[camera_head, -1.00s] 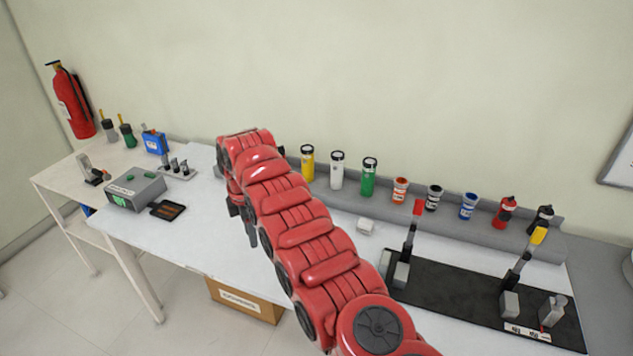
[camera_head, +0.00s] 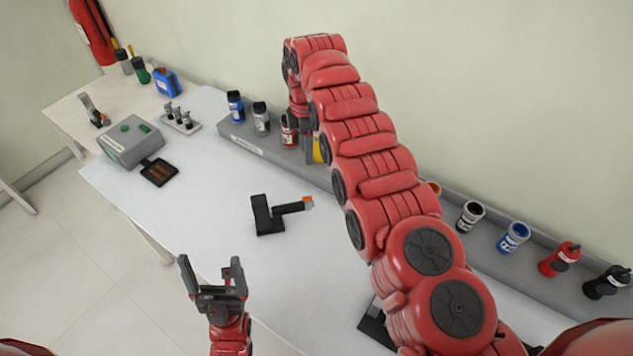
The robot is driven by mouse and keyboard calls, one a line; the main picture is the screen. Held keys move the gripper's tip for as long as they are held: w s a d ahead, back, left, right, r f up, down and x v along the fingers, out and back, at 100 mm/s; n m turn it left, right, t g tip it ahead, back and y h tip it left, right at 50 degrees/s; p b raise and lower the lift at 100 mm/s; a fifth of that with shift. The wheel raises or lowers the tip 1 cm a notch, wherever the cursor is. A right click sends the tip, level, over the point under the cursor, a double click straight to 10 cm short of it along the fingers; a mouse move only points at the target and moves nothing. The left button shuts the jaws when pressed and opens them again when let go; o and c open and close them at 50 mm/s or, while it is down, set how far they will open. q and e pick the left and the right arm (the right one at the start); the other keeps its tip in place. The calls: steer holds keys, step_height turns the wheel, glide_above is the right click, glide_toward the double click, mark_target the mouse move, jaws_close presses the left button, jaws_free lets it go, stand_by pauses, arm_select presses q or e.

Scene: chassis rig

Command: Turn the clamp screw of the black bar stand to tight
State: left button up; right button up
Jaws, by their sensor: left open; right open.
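A black stand (camera_head: 266,216) with a short bar sticking out to the right stands on the white table, left of the middle. The bar ends in an orange-red tip (camera_head: 307,203); I cannot tell whether this is the clamp screw or how tight it is. My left gripper (camera_head: 211,264) is open and empty, below and left of the stand, at the table's front edge in the picture, its fingers pointing up. My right gripper (camera_head: 309,148) hangs from the raised red arm by the back shelf, above the stand in the picture. It is open, apart from the stand and partly hidden by its arm.
A grey shelf (camera_head: 262,151) with several bottles and jars runs along the back. A grey box (camera_head: 131,145) with green buttons and a black pad (camera_head: 159,172) lie to the left. The table between the pad and the stand is clear. My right arm hides the table's right part.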

steer(key=b, duration=1.2)
glide_above(307, 197)
step_height(307, 197, down, 10)
steer(key=shift+s+f, duration=0.15)
steer(key=shift+f, duration=0.1)
steer(key=shift+f+b, duration=0.3)
steer(key=shift+f, duration=0.55)
steer(key=shift+d+f+p, duration=0.15)
steer(key=shift+f+p, duration=0.2)
steer(key=shift+p, duration=0.45)
steer(key=f, duration=0.3)
steer(key=shift+a, duration=0.2)
steer(key=shift+f, duration=0.55)
steer(key=shift+d, duration=0.1)
jaws_close()
